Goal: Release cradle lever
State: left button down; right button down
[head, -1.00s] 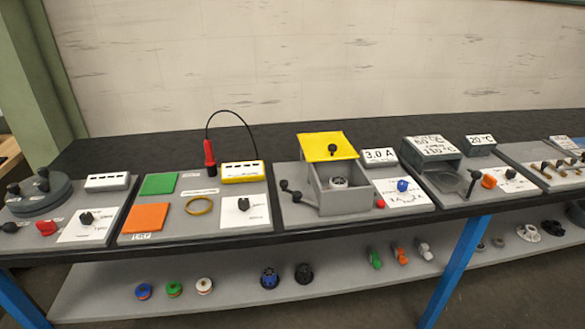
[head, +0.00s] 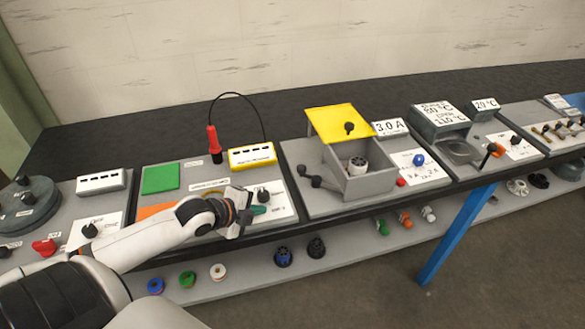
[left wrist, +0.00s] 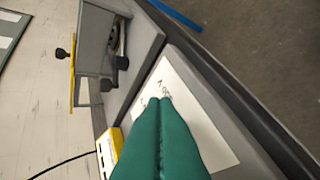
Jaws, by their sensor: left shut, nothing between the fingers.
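A grey box (head: 370,183) with a raised yellow lid (head: 338,122) stands on a grey panel. A dark lever (head: 316,181) with round black knobs is at its left side; I take this as the cradle lever. A white and black part (head: 357,163) sits inside the box. My left gripper (head: 262,210) is shut and empty, over the panel to the left of the box, apart from the lever. In the left wrist view its green fingers (left wrist: 158,100) are together, with the box (left wrist: 95,40) and the lever knob (left wrist: 122,62) beyond them.
A black selector knob (head: 264,195) is beside my left gripper. A red probe (head: 214,143) with a black cable and a yellow meter (head: 252,157) stand behind it. A 3.0 A display (head: 390,127) is right of the box. Several coloured parts lie on the lower shelf.

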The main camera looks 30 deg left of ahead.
pick_arm(q)
jog(key=w+a+r+m+t, duration=0.1)
jog(key=w+a+r+m, duration=0.15)
jog(key=w+r, duration=0.2)
jog(key=p, duration=0.1)
send_near(298, 172)
jog(key=f, duration=0.1)
jog(key=w+f, duration=0.1)
jog(key=f, duration=0.1)
jog(key=w, duration=0.1)
jog(key=w+p, duration=0.1)
jog(key=w, duration=0.1)
jog(key=shift+w+d+f, duration=0.15)
jog(key=shift+d+f, duration=0.05)
jog(key=shift+d, duration=0.15)
jog(key=shift+w+f, duration=0.1)
jog(key=shift+w, duration=0.4)
